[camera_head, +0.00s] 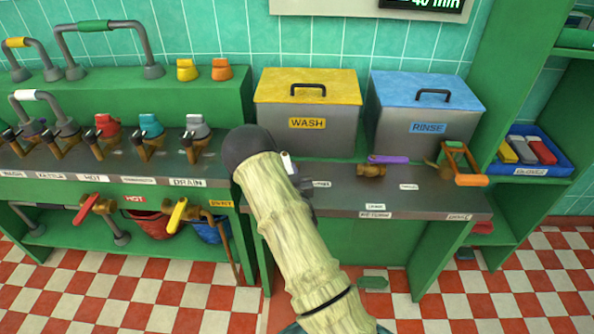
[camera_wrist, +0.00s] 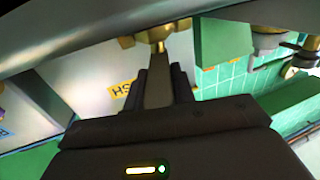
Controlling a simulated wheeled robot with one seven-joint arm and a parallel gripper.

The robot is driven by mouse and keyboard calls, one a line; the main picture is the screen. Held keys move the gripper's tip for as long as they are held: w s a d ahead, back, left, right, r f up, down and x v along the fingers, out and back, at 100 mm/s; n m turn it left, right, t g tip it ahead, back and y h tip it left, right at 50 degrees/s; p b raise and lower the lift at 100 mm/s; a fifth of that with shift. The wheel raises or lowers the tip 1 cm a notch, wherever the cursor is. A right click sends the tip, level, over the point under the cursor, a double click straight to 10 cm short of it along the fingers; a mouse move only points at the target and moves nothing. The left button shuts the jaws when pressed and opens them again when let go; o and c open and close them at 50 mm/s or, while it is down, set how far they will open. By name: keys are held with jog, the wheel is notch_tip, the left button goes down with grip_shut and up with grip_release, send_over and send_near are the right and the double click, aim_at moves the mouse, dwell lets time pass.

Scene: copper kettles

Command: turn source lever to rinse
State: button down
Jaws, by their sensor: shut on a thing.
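In the wrist view my gripper (camera_wrist: 163,88) is shut on a flat grey-brown lever (camera_wrist: 157,92), with one dark finger on each side. The lever runs up to a brass fitting (camera_wrist: 153,35). No label shows on it, so I cannot read which setting it points to. In the head view my pale, bark-textured arm hides most of the gripper (camera_head: 300,190) and the lever. A small white tip (camera_head: 287,160) shows just beside the arm. The grey wash tank (camera_head: 308,120) with a yellow lid and the rinse tank (camera_head: 420,122) with a blue lid stand behind the counter.
A brass valve with a purple handle (camera_head: 388,159) lies right of my arm on the grey counter (camera_head: 340,190). An orange-handled frame (camera_head: 472,180) stands at its right end. Several coloured taps stand at left. A blue bin (camera_head: 560,160) sits on the right shelf.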

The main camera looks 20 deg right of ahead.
jog(key=shift+r, duration=0.1)
jog(key=c, duration=1.2)
grip_release()
jog(key=shift+o, duration=0.2)
jog(key=shift+s, duration=0.1)
